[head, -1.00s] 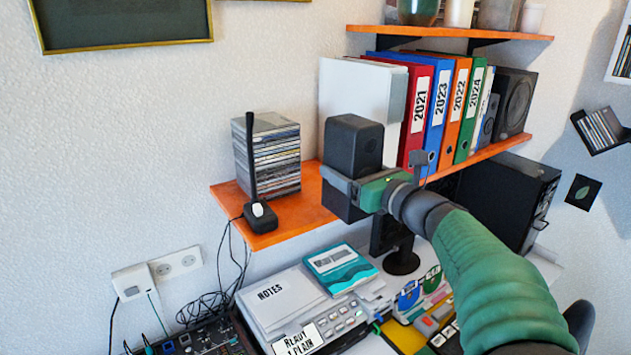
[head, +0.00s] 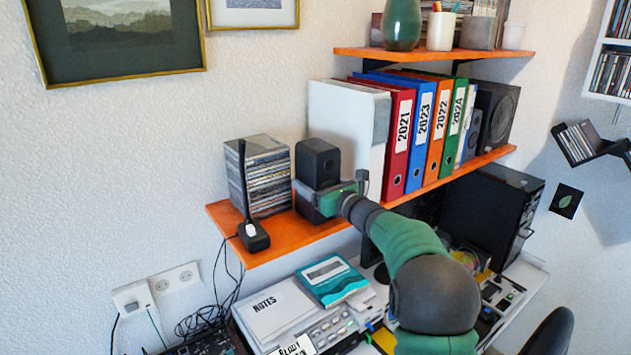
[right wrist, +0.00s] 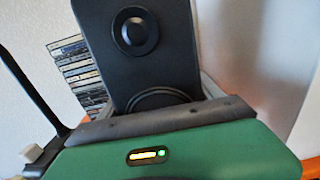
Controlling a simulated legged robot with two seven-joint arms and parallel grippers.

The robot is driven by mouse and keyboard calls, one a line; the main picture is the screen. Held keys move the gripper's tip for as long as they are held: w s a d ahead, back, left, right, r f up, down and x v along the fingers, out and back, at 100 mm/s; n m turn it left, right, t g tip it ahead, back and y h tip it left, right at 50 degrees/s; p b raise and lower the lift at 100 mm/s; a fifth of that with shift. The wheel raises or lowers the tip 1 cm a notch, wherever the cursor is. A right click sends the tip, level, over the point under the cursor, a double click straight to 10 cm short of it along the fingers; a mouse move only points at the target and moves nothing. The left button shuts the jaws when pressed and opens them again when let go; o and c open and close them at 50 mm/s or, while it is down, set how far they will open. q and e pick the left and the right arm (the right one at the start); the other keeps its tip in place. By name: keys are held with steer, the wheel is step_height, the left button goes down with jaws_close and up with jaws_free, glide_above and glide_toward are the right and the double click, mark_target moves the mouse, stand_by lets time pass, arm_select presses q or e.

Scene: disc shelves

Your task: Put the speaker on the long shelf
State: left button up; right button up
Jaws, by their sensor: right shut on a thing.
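The black speaker (head: 318,163) is upright at the long orange shelf (head: 285,238), between the stack of CD cases and the white binder. My right gripper (head: 322,196) is shut around its lower half. In the right wrist view the speaker (right wrist: 142,50) shows its round drivers, the lower one partly hidden by the gripper (right wrist: 155,115). The speaker's base is close to the shelf top; I cannot tell whether it touches. My left gripper is not in view.
A white binder (head: 345,128) and coloured folders (head: 400,137) stand right. An upper shelf (head: 430,55) holds pots. A cluttered desk lies below.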

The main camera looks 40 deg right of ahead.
steer(key=o, duration=2.1)
steer(key=shift+w+a+f, duration=0.1)
steer(key=shift+w+a, duration=0.05)
steer(key=shift+s, duration=0.2)
steer(key=shift+s+d, duration=0.2)
steer(key=shift+s, duration=0.05)
steer(key=s+a+b, duration=0.1)
steer(key=s+b, duration=0.2)
steer(key=s, duration=0.8)
steer(key=shift+a, duration=0.3)
